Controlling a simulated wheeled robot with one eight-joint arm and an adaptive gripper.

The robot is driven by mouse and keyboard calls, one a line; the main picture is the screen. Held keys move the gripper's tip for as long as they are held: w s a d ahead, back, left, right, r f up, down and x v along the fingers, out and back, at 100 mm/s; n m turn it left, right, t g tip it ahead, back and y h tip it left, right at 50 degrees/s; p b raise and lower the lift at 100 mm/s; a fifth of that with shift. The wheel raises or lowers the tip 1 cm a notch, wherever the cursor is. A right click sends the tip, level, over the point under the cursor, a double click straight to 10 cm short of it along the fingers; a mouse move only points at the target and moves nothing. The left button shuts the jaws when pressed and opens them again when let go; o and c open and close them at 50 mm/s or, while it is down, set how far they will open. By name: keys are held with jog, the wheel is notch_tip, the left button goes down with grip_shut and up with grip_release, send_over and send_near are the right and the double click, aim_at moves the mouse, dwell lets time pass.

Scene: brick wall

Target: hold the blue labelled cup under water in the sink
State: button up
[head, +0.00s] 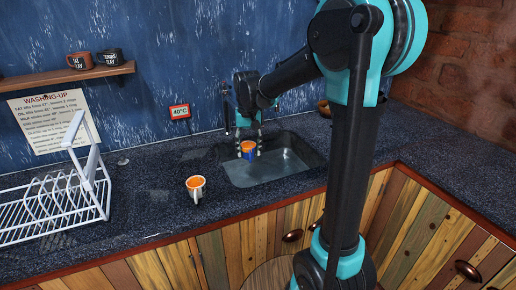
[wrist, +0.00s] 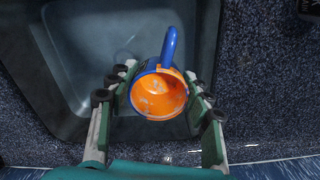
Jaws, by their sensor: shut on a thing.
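The blue cup (head: 249,155) with an orange inside is over the left back part of the sink (head: 238,174). My gripper (head: 248,148) is shut on it, with one finger on each side. In the wrist view the cup (wrist: 168,75) sits between the fingers of the gripper (wrist: 160,92), its mouth facing the camera and its blue handle pointing up in the picture. Pale specks show on its orange inside. No label is readable. The sink (wrist: 75,75) is grey; I cannot tell how deep any water is or whether the cup touches it.
A white cup (head: 196,191) with an orange inside stands on the counter left of the sink. A white dish rack (head: 55,210) is farther left. A sign reading 40°C (head: 180,112) is on the wall. A brown bowl (head: 324,107) is behind my arm.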

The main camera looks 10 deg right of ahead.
jog(key=shift+s+a+f, duration=0.15)
jog(key=shift+a+f, duration=0.05)
jog(key=shift+a, duration=0.05)
jog(key=shift+f, duration=10.25)
jog(key=shift+r, duration=0.1)
jog(key=shift+r, duration=9.95)
